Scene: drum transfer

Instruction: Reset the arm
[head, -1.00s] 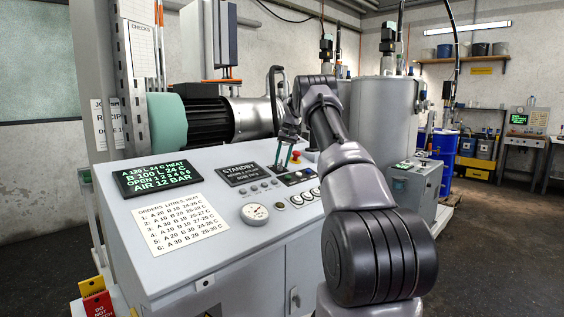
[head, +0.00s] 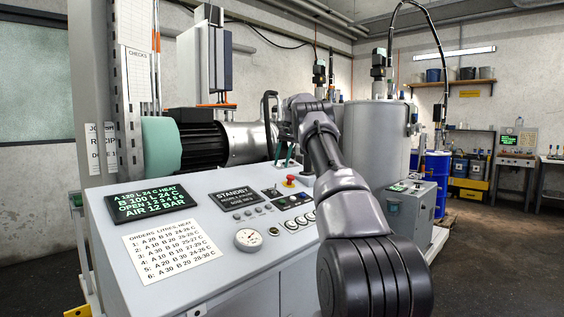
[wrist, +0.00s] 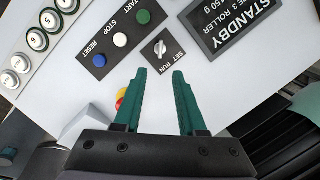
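My arm reaches forward over the control console (head: 190,262) in the head view. My gripper (head: 284,157) is above the console's back part, its green fingers partly hidden by my arm. In the wrist view my gripper (wrist: 159,72) has its two green fingers apart with nothing between them. The SET/RUN switch (wrist: 155,48) lies just beyond the fingertips. The red emergency button (head: 290,180) stands below my gripper; in the wrist view a finger partly covers it (wrist: 121,97).
The standby display (head: 236,197), a gauge (head: 248,238) and an order sheet (head: 172,249) are on the console. A motor (head: 203,145) and large grey tanks (head: 374,140) stand behind. A blue drum (head: 437,172) is farther right. Open floor lies at the right.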

